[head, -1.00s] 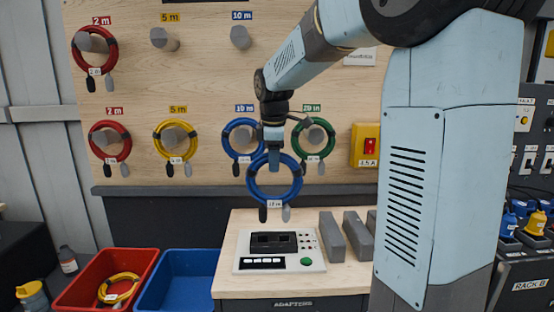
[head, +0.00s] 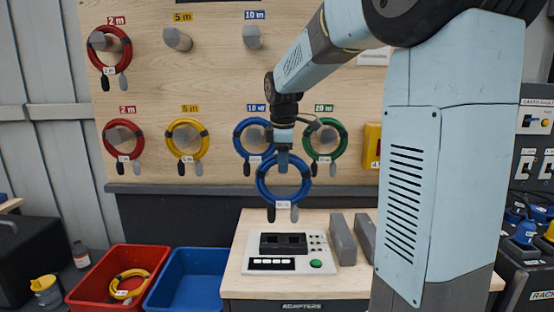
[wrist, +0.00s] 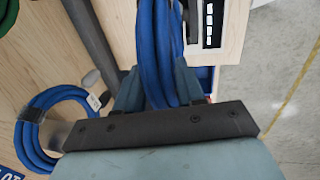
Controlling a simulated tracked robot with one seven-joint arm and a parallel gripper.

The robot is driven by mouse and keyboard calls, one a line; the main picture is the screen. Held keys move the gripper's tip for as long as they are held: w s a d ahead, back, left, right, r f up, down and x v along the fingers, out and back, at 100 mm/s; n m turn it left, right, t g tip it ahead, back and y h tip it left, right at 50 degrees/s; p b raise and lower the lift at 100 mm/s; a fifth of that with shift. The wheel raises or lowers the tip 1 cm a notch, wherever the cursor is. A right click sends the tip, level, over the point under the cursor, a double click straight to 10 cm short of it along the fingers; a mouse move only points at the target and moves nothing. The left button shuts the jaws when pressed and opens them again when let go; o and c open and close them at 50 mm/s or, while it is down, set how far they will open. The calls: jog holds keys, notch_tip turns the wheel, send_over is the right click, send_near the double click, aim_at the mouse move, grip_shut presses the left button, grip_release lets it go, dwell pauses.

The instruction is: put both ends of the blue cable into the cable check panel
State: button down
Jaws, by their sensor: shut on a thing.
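My gripper (head: 283,160) is shut on the top of a coiled blue cable (head: 261,187), which hangs below it in front of the board. The cable's two plugs, one dark and one grey, hang at the coil's bottom beside a white tag. In the wrist view the held blue cable (wrist: 147,45) runs between my fingers. The cable check panel (head: 288,252), a pale box with dark sockets, small lamps and a green button, lies on the wooden bench below the coil. Its edge shows in the wrist view (wrist: 231,12).
Another blue coil (head: 238,131) hangs on a peg behind, between yellow (head: 171,140) and green (head: 341,131) coils. A red bin (head: 90,292) with a yellow cable and an empty blue bin (head: 180,280) stand at left.

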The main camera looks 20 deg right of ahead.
send_over(283, 196)
jog(key=shift+s+x, duration=0.15)
jog(key=shift+x, duration=1.2)
jog(key=shift+s+x, duration=0.1)
jog(key=shift+x, duration=1.25)
jog(key=shift+a+f, duration=0.1)
jog(key=shift+a, duration=0.1)
jog(key=shift+s, duration=0.25)
jog(key=shift+s+x, duration=0.15)
jog(key=shift+x, duration=0.65)
jog(key=shift+s+x, duration=0.15)
jog(key=shift+x, duration=0.6)
dwell(0.9)
jog(key=c, duration=0.6)
grip_release()
jog(key=shift+f, duration=0.1)
